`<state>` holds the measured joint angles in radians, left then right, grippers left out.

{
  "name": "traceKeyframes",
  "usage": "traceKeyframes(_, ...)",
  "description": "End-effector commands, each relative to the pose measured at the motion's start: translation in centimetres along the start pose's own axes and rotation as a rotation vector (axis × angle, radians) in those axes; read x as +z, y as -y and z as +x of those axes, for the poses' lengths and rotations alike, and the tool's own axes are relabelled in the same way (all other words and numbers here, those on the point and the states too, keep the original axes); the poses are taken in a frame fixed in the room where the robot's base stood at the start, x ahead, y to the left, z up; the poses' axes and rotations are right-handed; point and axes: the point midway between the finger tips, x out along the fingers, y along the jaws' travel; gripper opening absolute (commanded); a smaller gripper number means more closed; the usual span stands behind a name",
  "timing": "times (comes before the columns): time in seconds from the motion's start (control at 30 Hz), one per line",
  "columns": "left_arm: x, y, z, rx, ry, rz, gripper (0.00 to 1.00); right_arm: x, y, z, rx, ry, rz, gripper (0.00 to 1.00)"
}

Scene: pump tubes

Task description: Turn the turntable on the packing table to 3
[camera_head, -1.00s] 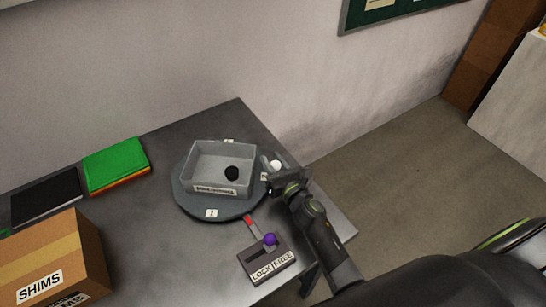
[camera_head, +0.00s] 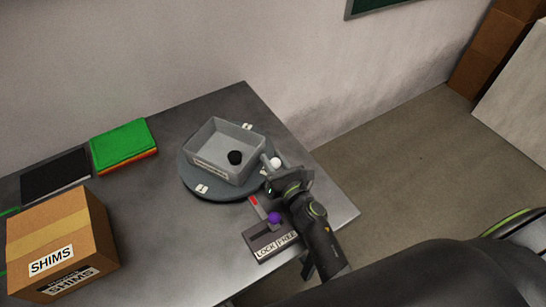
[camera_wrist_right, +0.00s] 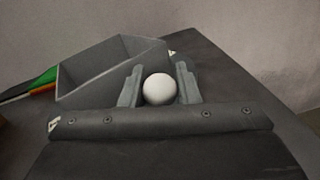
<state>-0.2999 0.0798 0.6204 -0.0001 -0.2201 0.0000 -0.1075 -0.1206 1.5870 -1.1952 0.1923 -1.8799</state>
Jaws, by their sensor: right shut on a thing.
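The round grey turntable (camera_head: 190,181) sits on the packing table (camera_head: 172,240). It carries a grey open bin (camera_head: 207,168) with a black round thing (camera_head: 235,157) in it. White number tags show on its rim; one at the front (camera_head: 202,189) is too small to read surely. A white ball knob (camera_head: 277,162) stands at its right edge. My right gripper (camera_head: 272,168) is shut on this knob; in the right wrist view the knob (camera_wrist_right: 159,89) sits between the two fingers. My left gripper is not in view.
A LOCK/FREE box (camera_head: 262,250) with a purple-knobbed lever (camera_head: 274,217) and a red mark (camera_head: 253,200) stands just in front of the turntable, close to my right arm. A SHIMS carton (camera_head: 70,235), black folder (camera_head: 55,175) and green folders (camera_head: 123,143) lie to the left.

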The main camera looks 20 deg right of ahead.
Motion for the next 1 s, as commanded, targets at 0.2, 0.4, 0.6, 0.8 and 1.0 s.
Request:
traceKeyframes(0.2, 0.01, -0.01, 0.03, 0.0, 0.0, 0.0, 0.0, -0.56, 0.25, -0.51, -0.01, -0.013, -0.003, 0.0)
traceKeyframes(0.4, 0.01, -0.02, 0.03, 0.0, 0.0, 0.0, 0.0, -0.59, 0.2, -0.54, -0.01, -0.013, -0.003, 0.0)
traceKeyframes(0.6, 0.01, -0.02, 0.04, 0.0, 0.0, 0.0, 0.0, -0.62, 0.19, -0.55, -0.01, -0.014, -0.003, 0.0)
traceKeyframes(0.8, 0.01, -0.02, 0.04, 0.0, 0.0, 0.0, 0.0, -0.64, 0.19, -0.55, -0.01, -0.014, -0.003, 0.0)
traceKeyframes(1.0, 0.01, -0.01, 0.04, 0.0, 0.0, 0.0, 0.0, -0.64, 0.19, -0.54, -0.01, -0.014, -0.003, 0.35)
